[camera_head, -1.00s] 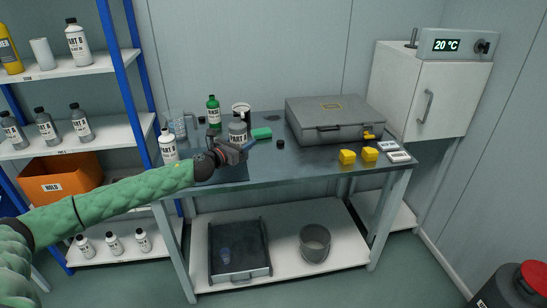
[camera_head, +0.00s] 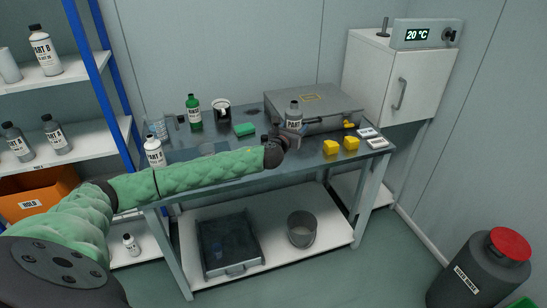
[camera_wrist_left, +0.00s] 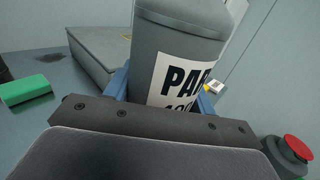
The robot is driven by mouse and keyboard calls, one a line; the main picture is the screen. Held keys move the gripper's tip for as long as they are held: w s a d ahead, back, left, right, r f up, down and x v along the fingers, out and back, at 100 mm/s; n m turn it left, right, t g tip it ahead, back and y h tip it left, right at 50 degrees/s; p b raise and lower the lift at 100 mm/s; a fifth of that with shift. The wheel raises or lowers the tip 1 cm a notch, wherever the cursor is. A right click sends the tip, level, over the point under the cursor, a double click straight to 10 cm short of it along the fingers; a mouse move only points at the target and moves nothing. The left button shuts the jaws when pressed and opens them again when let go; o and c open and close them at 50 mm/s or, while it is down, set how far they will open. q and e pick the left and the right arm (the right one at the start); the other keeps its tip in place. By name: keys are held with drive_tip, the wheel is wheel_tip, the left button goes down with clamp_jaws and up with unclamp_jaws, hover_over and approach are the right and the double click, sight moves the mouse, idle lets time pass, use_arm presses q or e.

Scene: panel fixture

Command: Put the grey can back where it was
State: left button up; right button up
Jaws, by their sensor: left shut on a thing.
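The grey can (camera_head: 293,117), with a dark cap and a white "PART" label, is upright in my left gripper (camera_head: 288,137). In the head view it is in front of the grey case on the bench. In the left wrist view the can (camera_wrist_left: 180,55) stands between the blue fingers, which are shut on it. Its base is hidden, so I cannot tell how far it is above the bench top. Similar grey cans stand on the middle shelf at the left, one here (camera_head: 57,135). My right gripper is not in view.
The bench (camera_head: 240,150) holds a grey case (camera_head: 330,103), yellow blocks (camera_head: 350,143), a green block (camera_head: 244,130), a green bottle (camera_head: 194,115), a white bottle (camera_head: 154,152) and a dark-and-white cup (camera_head: 222,110). A white cabinet (camera_head: 385,85) is at the right. A red-lidded drum (camera_head: 470,275) stands on the floor.

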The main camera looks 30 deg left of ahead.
use_arm(q)
drive_tip(key=shift+a, duration=0.15)
drive_tip(key=shift+y, duration=0.3)
drive_tip(key=a+f, duration=0.2)
drive_tip(key=a, duration=0.2)
drive_tip(key=a+f+p, duration=0.1)
drive_tip(key=a+f, duration=0.2)
drive_tip(key=s+a+f, duration=0.1)
drive_tip(key=a+f, duration=0.1)
drive_tip(key=a, duration=0.2)
drive_tip(key=shift+a+f+p, duration=0.25)
drive_tip(key=shift+a+p, duration=0.1)
drive_tip(key=shift+p, duration=0.05)
drive_tip(key=shift+f, duration=1.75)
drive_tip(key=shift+s, duration=0.1)
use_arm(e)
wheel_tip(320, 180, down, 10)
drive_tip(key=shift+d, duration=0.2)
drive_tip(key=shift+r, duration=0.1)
use_arm(q)
drive_tip(key=shift+f, duration=0.1)
drive_tip(key=o, duration=1.3)
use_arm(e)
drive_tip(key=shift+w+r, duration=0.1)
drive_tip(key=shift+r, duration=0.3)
